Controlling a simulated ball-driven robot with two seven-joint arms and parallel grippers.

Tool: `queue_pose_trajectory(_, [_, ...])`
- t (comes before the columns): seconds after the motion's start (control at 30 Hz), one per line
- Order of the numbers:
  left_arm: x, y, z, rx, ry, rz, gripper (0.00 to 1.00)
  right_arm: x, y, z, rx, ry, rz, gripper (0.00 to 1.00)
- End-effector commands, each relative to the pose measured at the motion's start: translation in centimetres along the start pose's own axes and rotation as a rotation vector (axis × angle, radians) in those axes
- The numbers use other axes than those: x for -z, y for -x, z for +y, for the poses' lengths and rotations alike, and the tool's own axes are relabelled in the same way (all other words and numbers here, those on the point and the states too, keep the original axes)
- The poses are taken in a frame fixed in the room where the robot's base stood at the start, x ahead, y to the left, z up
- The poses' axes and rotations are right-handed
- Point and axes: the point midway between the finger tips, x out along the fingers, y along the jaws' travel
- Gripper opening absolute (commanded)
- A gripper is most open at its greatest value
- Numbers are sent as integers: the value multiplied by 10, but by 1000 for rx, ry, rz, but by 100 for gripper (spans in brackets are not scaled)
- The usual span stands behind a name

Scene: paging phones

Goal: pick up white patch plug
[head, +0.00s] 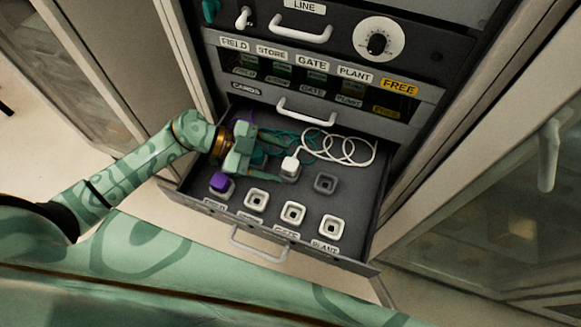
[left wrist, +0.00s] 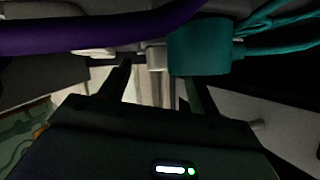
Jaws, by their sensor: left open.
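The white patch plug (head: 290,164) stands on a socket in the open drawer in the head view, with its white cable (head: 345,150) coiled to the right. My left gripper (head: 268,158) is over the drawer, just left of the white plug, its fingers pointing right towards it. It is open, and the white plug does not appear to be between its fingers. In the left wrist view the fingers (left wrist: 157,88) are dark and apart; I cannot make out the white plug there for sure. My right gripper is not in view.
A teal plug (left wrist: 200,47) and a purple cable (left wrist: 90,36) lie close ahead of the fingers in the left wrist view. A purple plug (head: 221,183) stands at the drawer's left. Several pale sockets (head: 293,213) line the front. The labelled panel (head: 310,75) rises behind.

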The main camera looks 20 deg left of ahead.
Motion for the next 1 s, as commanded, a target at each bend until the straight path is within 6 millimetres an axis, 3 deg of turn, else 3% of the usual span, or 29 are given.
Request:
queue_pose_trajectory(0.13, [-1, -17, 0, 0, 1, 0, 62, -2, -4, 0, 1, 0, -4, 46])
queue_pose_trajectory(0.37, [0, -18, 0, 0, 0, -1, 62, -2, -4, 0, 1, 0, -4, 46])
queue_pose_trajectory(0.53, [0, -18, 0, 0, 0, -1, 18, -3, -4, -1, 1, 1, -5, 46])
queue_pose_trajectory(0.57, [0, -18, 0, 0, 0, -1, 14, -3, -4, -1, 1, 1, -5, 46])
queue_pose_trajectory(1.0, [0, -18, 0, -1, 0, -2, 11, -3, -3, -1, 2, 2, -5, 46])
